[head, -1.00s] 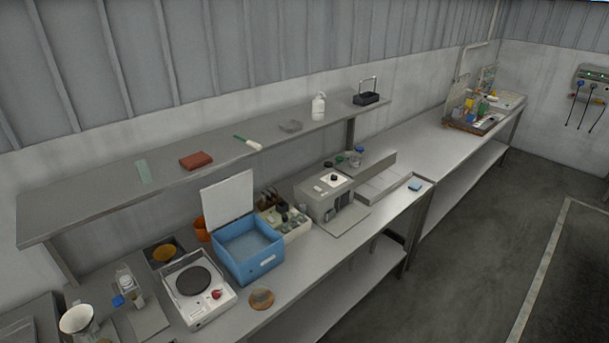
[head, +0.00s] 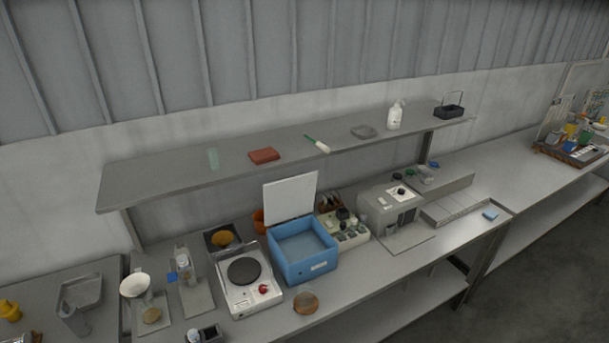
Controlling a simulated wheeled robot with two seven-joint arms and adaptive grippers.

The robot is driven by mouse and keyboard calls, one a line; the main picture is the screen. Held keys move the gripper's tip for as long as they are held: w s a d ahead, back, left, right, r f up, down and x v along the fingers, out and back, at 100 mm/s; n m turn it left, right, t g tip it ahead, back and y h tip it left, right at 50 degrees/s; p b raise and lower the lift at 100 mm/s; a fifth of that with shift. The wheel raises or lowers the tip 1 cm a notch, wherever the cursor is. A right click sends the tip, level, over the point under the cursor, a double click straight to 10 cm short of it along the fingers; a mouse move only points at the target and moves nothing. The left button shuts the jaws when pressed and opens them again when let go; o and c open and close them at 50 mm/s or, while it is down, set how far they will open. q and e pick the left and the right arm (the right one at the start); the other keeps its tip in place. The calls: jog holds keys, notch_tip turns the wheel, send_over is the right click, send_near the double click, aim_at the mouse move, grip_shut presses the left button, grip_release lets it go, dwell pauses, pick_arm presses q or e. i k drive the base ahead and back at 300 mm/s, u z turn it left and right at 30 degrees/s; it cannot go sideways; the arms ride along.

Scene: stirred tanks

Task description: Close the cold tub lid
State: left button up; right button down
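The cold tub (head: 311,270) is a blue open box on the grey bench, near the middle of the head view. Its white lid (head: 291,197) stands up, tilted slightly back, at the tub's rear edge, so the tub is open. The inside of the tub looks pale blue, and I make out no contents. Neither of my grippers is in the head view.
A white hot plate (head: 248,280) stands just left of the tub, and a round brown dish (head: 306,303) lies in front. A white rack (head: 345,232) and a grey machine (head: 392,207) stand to the right. A shelf (head: 200,178) runs above and behind.

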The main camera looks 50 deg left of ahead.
aim_at(287, 198)
jog(key=i, duration=2.5)
jog(key=u, duration=2.55)
